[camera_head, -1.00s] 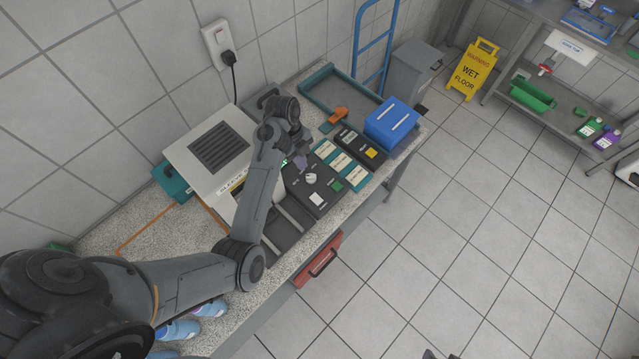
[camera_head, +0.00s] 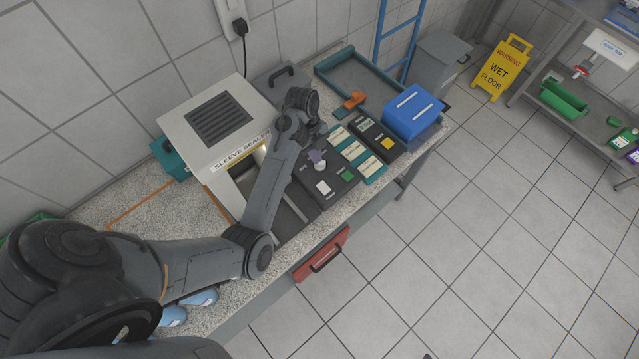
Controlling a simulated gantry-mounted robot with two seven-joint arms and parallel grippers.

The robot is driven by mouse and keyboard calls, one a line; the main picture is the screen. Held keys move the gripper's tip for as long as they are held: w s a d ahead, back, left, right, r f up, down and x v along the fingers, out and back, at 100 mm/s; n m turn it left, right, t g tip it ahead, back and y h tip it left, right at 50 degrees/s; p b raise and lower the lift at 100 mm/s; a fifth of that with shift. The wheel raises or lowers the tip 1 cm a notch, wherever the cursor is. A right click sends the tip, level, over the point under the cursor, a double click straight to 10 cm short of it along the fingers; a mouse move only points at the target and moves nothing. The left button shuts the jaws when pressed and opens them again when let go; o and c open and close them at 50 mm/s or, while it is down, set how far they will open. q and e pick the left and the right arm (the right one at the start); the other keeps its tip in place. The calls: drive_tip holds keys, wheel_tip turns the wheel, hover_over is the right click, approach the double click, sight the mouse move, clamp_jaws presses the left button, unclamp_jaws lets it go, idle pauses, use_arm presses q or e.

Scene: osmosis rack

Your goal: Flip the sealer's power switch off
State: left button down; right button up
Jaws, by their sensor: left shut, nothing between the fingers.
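The sleeve sealer (camera_head: 178,123) is a white box with a dark vent on top and an opening in front, on the speckled counter. Beside it is a dark control panel (camera_head: 337,192) with a white button (camera_head: 323,187), a green button (camera_head: 346,175) and a pale knob (camera_head: 320,166). My left gripper (camera_head: 317,157) is shut and empty, pointing down over the panel's back part, close to the knob; contact cannot be told. My left arm covers part of the sealer's front and panel. I cannot make out the power switch. My right gripper is not in view.
Teal-and-white strips (camera_head: 356,153), a black box with a yellow button (camera_head: 388,143) and a blue box (camera_head: 413,112) stand right of the panel. An orange object (camera_head: 354,100) lies near a teal-edged tray (camera_head: 330,66).

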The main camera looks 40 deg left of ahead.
sight(321, 187)
use_arm(q)
drive_tip(key=shift+f, duration=0.35)
drive_tip(key=x, duration=0.8)
drive_tip(key=a+p+x, duration=0.1)
drive_tip(key=x, duration=0.3)
drive_tip(key=shift+w+f, duration=0.1)
drive_tip(key=shift+f, duration=0.9)
